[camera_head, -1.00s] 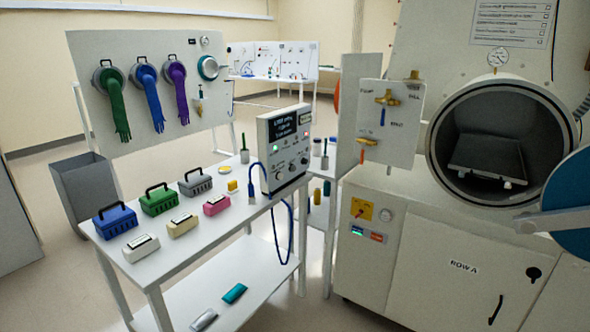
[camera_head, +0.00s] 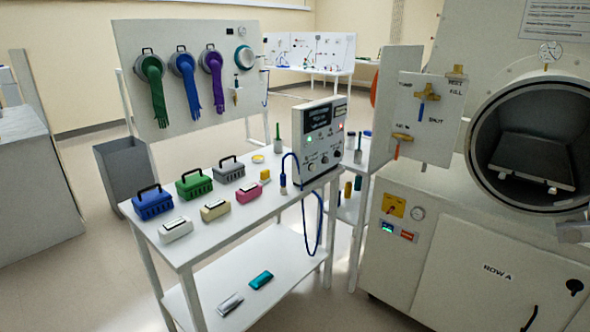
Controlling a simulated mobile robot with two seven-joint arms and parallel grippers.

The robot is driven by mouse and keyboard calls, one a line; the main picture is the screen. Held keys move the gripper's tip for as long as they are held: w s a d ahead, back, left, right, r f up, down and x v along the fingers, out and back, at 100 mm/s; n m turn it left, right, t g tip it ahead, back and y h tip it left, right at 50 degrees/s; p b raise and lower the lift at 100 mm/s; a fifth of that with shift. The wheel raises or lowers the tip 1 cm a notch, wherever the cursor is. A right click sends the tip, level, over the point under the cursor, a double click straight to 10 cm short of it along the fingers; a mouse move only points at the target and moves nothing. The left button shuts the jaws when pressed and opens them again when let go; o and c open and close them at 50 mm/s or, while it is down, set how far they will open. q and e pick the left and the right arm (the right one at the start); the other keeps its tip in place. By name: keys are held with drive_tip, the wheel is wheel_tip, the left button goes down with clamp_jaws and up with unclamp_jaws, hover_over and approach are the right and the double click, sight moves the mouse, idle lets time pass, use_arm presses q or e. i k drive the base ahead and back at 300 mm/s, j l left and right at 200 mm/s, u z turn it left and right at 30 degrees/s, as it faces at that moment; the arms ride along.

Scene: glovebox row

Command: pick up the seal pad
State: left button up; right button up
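No label shows which item is the seal pad. Small items on the white table (camera_head: 240,224) include a yellow block (camera_head: 265,174), a round yellow-rimmed disc (camera_head: 258,159), and white (camera_head: 176,230), cream (camera_head: 215,211) and pink (camera_head: 247,194) boxes with pale tops. The lower shelf (camera_head: 283,262) holds a silver packet (camera_head: 230,304) and a teal packet (camera_head: 261,280).
Blue (camera_head: 153,204), green (camera_head: 194,186) and grey (camera_head: 229,171) handled cases line the table's back. A control box (camera_head: 320,138) with a hanging blue cable stands at its right end. A grey bin (camera_head: 123,172) stands behind. A large chamber machine (camera_head: 450,265) is at right.

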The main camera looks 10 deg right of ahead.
sight(264, 175)
drive_tip(key=i+l, duration=0.25)
drive_tip(key=i, duration=0.25)
drive_tip(key=i+l+z, duration=0.1)
drive_tip(key=i+l, duration=0.15)
drive_tip(key=i, duration=0.2)
drive_tip(key=i+l+z, duration=0.1)
drive_tip(key=i, duration=0.4)
drive_tip(key=i+l, duration=0.25)
drive_tip(key=i, duration=0.2)
